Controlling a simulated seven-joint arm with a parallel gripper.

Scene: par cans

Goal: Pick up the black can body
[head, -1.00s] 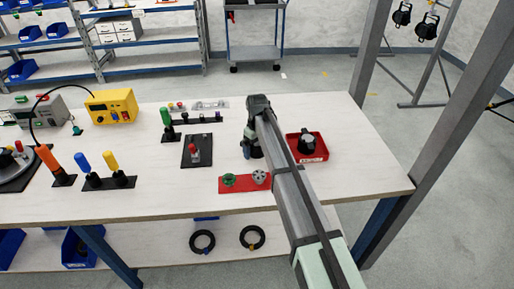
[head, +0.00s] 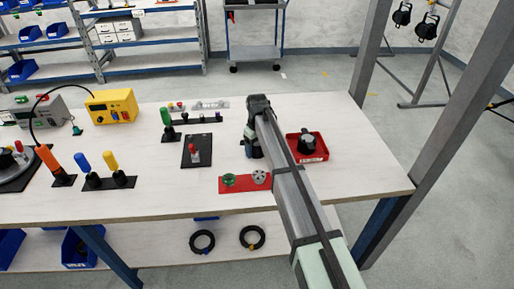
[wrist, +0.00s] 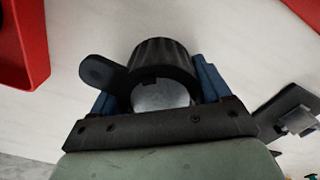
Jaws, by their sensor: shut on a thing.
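The black can body (wrist: 163,58) shows in the wrist view as a ribbed black cylinder with a rounded side tab and a pale round inner face. It sits between the two blue fingers of my gripper (wrist: 158,85), which is shut on it. In the head view my gripper (head: 252,150) is over the right half of the table, and my arm hides much of it. The can body shows there only as a dark shape that I cannot separate from the gripper. I cannot tell whether it touches the table.
A red tray (head: 319,157) with a black part (head: 306,143) in it stands right of my gripper. A red mat (head: 244,189) with two small round parts lies in front. A black plate (head: 189,161) with a red-topped part is to the left. Bare table lies behind the tray.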

